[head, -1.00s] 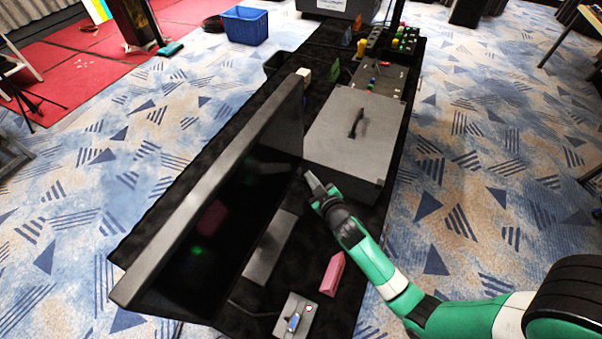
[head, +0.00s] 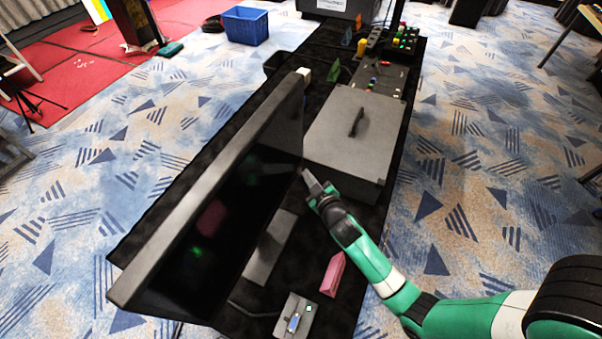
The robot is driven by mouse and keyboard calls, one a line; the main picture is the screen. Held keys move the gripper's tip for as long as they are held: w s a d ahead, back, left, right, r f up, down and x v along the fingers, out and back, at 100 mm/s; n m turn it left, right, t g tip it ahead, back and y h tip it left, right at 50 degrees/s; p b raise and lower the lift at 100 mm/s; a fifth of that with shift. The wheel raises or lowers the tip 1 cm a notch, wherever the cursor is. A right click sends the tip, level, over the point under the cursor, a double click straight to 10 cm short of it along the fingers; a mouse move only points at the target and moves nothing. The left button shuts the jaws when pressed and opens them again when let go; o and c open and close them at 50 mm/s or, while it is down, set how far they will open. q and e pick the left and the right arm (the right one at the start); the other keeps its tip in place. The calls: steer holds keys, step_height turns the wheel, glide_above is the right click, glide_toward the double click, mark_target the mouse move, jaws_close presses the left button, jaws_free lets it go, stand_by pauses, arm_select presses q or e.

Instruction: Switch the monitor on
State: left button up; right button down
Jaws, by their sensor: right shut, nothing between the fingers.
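The monitor (head: 225,205) stands on the black table at the left, its dark screen facing right. A faint pink patch and a green glow show on the screen, like reflections. My right gripper (head: 309,182) is shut and empty, in front of the screen's far part and near the grey box. I cannot tell whether it touches the monitor. A small grey box with a blue-and-silver switch and a green light (head: 296,318) sits at the table's near end. My left gripper is not in view.
A large grey box with a dark handle (head: 350,132) stands beyond my right gripper. A pink block (head: 333,274) and a flat grey bar (head: 270,246) lie on the black table (head: 300,262). Panels with coloured buttons (head: 379,78) are at the far end.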

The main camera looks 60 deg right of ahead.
steer(key=shift+w, duration=0.15)
stand_by(0.3)
steer(key=shift+s+p, duration=0.3)
steer(key=shift+s, duration=0.3)
steer(key=s+p, duration=0.4)
steer(key=s, duration=0.2)
steer(key=shift+d, duration=0.4)
